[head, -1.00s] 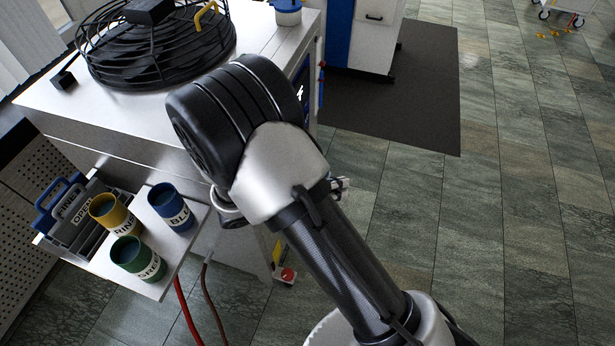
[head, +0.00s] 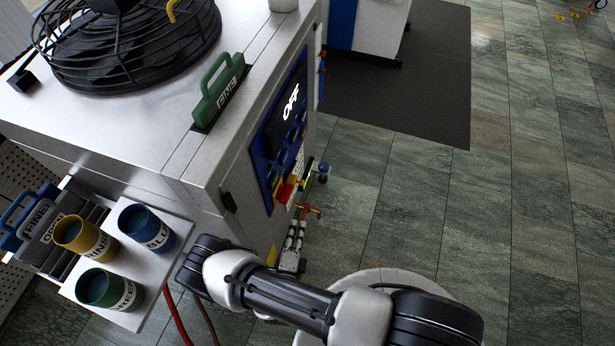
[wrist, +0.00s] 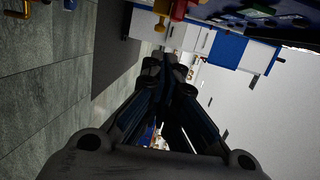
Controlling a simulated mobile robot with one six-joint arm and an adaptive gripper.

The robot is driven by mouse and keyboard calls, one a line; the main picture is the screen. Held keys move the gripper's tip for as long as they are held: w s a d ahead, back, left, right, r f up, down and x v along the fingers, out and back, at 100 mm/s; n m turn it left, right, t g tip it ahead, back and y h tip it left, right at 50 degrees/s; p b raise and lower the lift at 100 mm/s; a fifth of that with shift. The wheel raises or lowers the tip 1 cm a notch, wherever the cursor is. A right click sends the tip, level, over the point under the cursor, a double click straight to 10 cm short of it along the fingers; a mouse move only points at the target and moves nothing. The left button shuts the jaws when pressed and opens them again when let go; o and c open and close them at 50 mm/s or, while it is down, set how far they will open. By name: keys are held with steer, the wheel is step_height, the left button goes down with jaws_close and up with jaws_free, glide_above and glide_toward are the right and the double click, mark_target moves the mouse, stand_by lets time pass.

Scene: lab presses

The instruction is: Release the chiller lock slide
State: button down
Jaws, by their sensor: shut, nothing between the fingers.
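The chiller (head: 190,170) is a white cabinet with a black round fan grille on top. Its blue control panel (head: 268,135) shows the word OFF. I cannot tell which part is the lock slide. My gripper (head: 297,229) is shut and empty, low beside the chiller's front, just below these fittings. In the wrist view its fingers (wrist: 165,62) meet, with a red part (wrist: 180,9) and a yellow part (wrist: 160,12) beyond them at the top.
A green-handled plate (head: 218,92) stands in a slot on the chiller top. A side shelf (head: 140,315) holds blue, yellow and green cups, with more handled plates beside it. Red and brown hoses hang below. Open tiled floor (head: 430,200) and a dark mat (head: 400,110) lie right.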

steer(key=shift+w+f, duration=0.2)
steer(key=shift+f, duration=0.05)
steer(key=shift+s, duration=0.15)
steer(key=b+x, duration=0.4)
steer(key=x, duration=1)
